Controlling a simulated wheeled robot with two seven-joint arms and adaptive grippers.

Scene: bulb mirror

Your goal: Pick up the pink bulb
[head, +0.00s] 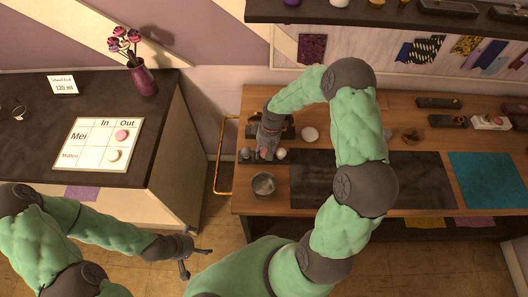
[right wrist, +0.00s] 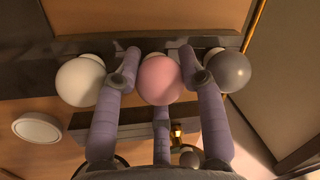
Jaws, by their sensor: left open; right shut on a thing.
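The pink bulb (right wrist: 160,80) sits between the fingers of my right gripper (right wrist: 161,75) in the right wrist view, with fingers on both sides of it. It stands between a white bulb (right wrist: 80,80) on the left and a grey bulb (right wrist: 229,71) on the right, all along a dark bar (right wrist: 130,45). I cannot tell whether the pink bulb is lifted. In the head view my right gripper (head: 265,150) is over the left end of the wooden table, and the pink bulb is mostly hidden there. My left gripper (head: 196,262) is open and empty, low over the floor.
A metal bowl (head: 264,184) and a white round dish (head: 310,134) are near my right gripper on the wooden table (head: 243,205). A dark counter (head: 35,115) at left holds a sign board (head: 98,144) and a flower vase (head: 143,78). A shelf (head: 340,15) overhangs the table.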

